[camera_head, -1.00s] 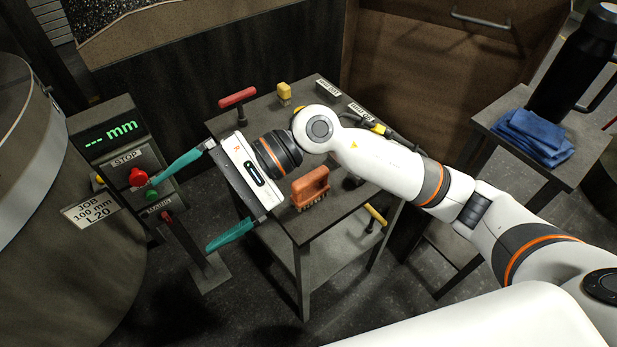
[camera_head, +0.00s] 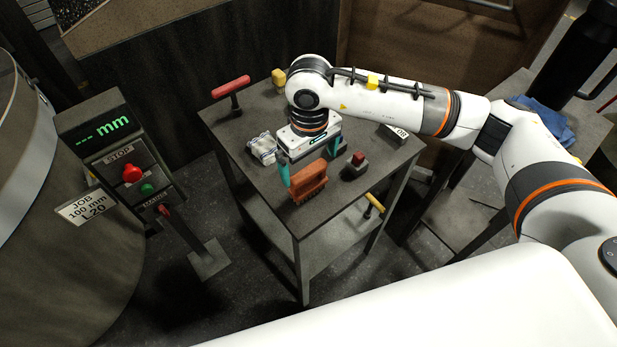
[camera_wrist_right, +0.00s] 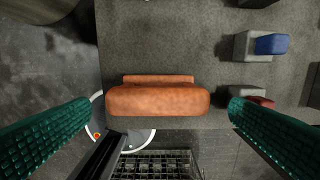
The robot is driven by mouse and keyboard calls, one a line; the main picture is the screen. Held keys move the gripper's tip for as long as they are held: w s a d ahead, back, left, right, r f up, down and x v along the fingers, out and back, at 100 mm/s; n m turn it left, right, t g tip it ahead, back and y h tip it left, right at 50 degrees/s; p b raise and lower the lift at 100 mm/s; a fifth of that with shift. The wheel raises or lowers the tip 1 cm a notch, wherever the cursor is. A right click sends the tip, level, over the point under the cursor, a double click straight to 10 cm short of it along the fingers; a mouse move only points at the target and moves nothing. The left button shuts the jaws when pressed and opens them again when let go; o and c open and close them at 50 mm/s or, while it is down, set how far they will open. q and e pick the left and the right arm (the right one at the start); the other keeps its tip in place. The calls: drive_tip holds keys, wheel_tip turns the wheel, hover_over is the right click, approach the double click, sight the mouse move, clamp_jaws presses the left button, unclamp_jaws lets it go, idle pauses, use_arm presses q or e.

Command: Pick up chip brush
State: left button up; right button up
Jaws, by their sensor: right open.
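The chip brush (camera_head: 308,183) has an orange-brown handle and stands near the front edge of the small dark table. In the right wrist view the brush (camera_wrist_right: 158,100) lies crosswise between the two teal fingers. My right gripper (camera_head: 308,170) points down at the brush from above and is open. In the right wrist view the right gripper (camera_wrist_right: 158,118) shows its fingers wide apart, one beyond each end of the brush, with gaps on both sides. The brush's bristles are hidden below the handle in the wrist view. My left gripper is not in view.
A control post with a red stop button (camera_head: 132,173) stands left of the table.

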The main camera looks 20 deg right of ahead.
sight(308, 170)
drive_tip(key=shift+f+p, duration=0.35)
drive_tip(key=shift+f, duration=0.35)
wheel_tip(308, 170, down, 4)
drive_tip(key=shift+a+f+p, duration=0.1)
drive_tip(key=shift+p, duration=0.45)
drive_tip(key=c, duration=0.9)
wheel_tip(308, 170, up, 9)
drive_tip(key=shift+w+f+b, duration=0.1)
drive_tip(key=shift+b, duration=0.9)
drive_tip(key=shift+c, duration=0.2)
drive_tip(key=shift+r, duration=0.65)
drive_tip(key=o, duration=0.5)
drive_tip(key=c, duration=0.3)
